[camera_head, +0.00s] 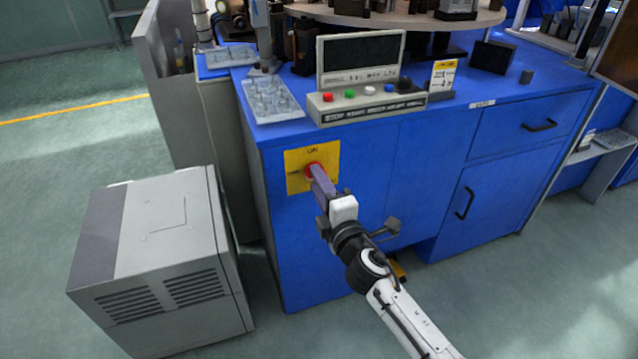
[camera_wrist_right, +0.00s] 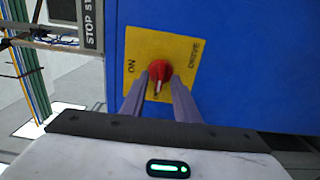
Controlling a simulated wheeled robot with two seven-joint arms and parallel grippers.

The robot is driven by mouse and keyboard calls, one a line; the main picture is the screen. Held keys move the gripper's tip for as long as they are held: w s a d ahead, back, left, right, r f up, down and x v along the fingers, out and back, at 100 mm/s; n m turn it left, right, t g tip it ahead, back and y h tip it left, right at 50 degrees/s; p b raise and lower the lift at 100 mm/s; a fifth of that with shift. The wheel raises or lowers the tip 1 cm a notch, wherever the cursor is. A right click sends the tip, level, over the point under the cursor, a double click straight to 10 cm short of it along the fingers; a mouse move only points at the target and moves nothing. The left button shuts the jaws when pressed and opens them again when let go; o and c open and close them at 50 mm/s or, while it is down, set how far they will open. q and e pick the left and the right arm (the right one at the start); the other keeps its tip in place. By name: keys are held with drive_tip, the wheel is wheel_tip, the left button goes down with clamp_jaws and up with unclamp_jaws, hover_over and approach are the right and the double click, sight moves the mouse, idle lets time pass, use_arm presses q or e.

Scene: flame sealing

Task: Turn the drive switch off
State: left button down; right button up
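The drive switch is a red rotary knob (camera_head: 312,169) on a yellow plate (camera_head: 297,181) on the blue cabinet's front. In the right wrist view the knob (camera_wrist_right: 160,71) shows between my fingertips, its handle with a white mark pointing down, between the words ON and DRIVE on the plate (camera_wrist_right: 139,47). My right gripper (camera_head: 317,175) is at the knob. In the wrist view its two fingers (camera_wrist_right: 160,83) stand apart, one on each side of the knob, with a gap around the handle; contact is unclear. My left gripper is not in view.
The blue cabinet (camera_head: 355,190) carries a control box (camera_head: 368,106) with coloured buttons and a dark display (camera_head: 361,55). Clear trays (camera_head: 270,99) lie on its top left. A grey box unit (camera_head: 160,260) stands on the floor at left. Open floor (camera_head: 540,290) lies at lower right.

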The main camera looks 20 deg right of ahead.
drive_tip(key=shift+s, duration=0.1)
use_arm(q)
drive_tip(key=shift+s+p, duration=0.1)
drive_tip(key=shift+p, duration=0.2)
use_arm(e)
drive_tip(key=s, duration=1)
drive_tip(key=shift+d, duration=0.15)
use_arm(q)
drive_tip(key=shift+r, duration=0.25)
use_arm(e)
drive_tip(key=shift+s, duration=0.1)
